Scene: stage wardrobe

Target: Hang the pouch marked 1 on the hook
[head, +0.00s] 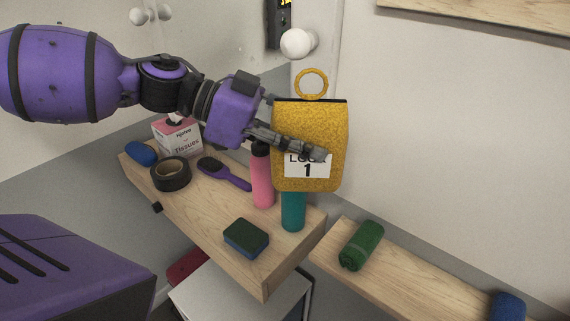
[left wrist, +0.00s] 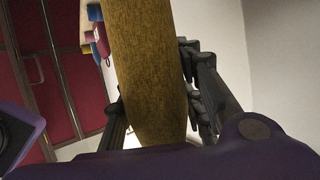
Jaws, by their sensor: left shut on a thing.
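The yellow pouch (head: 310,125) carries a white label with the number 1 and a ring (head: 311,83) at its top. My left gripper (head: 300,148) is shut on the pouch and holds it upright in the air, above the wooden shelf. In the left wrist view the pouch (left wrist: 148,70) stands between the fingers (left wrist: 160,112). A white round hook knob (head: 296,43) sticks out of the wall, just above and left of the ring in the head view. The ring and the knob look apart; the depth between them is hard to tell. My right gripper is not in view.
The wooden shelf (head: 200,221) below holds a tissue box (head: 178,136), black tape (head: 170,174), a brush (head: 222,174), a pink bottle (head: 262,180), a teal bottle (head: 293,213) and a sponge (head: 246,238). A second shelf (head: 410,274) holds a green roll (head: 361,246). More white knobs (head: 150,15) are at upper left.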

